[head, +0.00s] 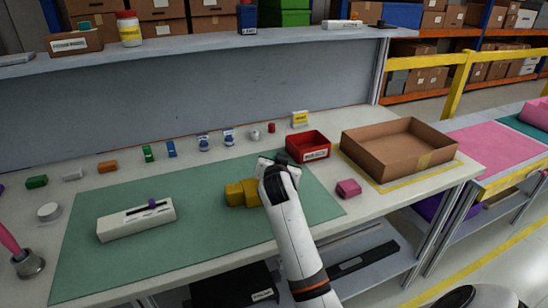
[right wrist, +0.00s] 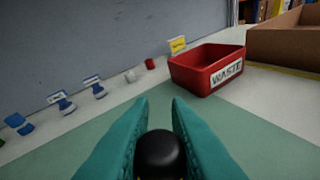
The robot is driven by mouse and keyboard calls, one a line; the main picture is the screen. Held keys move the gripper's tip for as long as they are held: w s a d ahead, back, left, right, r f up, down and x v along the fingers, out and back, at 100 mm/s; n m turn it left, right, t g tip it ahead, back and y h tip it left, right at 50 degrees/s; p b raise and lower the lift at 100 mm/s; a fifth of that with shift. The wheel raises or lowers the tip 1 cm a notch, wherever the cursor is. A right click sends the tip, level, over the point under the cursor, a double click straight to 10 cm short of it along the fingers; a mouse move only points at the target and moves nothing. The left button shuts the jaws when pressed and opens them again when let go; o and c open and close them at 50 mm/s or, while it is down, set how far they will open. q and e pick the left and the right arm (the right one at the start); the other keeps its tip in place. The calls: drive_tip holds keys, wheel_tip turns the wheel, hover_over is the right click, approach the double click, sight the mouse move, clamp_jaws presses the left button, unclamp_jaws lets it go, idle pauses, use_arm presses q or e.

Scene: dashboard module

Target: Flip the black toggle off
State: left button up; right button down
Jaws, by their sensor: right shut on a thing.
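The black toggle (right wrist: 160,152) shows in the right wrist view as a rounded black knob between the two teal fingers of my right gripper (right wrist: 160,118). The fingers are shut on it. In the head view my right gripper (head: 274,172) is over the right part of the green mat (head: 200,245), beside a yellow block-like body (head: 242,193). The gripper and wrist hide the toggle's base, so its tilt cannot be told. A white module with a purple slider (head: 136,220) lies on the mat to the left. My left gripper is not in view.
A red bin labelled WASTE (head: 308,147) and an open cardboard box (head: 398,148) stand just beyond and right of my right gripper. A pink block (head: 348,188) lies at the right. Several small parts line the back of the table. The mat's middle is clear.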

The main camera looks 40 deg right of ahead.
drive_tip(key=shift+s+d+f+m+y+p, duration=0.15)
drive_tip(key=shift+d+f+m+y+p, duration=0.2)
drive_tip(key=shift+m+y+p, duration=0.5)
drive_tip(key=shift+d, duration=0.1)
drive_tip(key=c, duration=1.3)
unclamp_jaws()
drive_tip(key=shift+c, duration=0.2)
drive_tip(key=shift+p, duration=0.35)
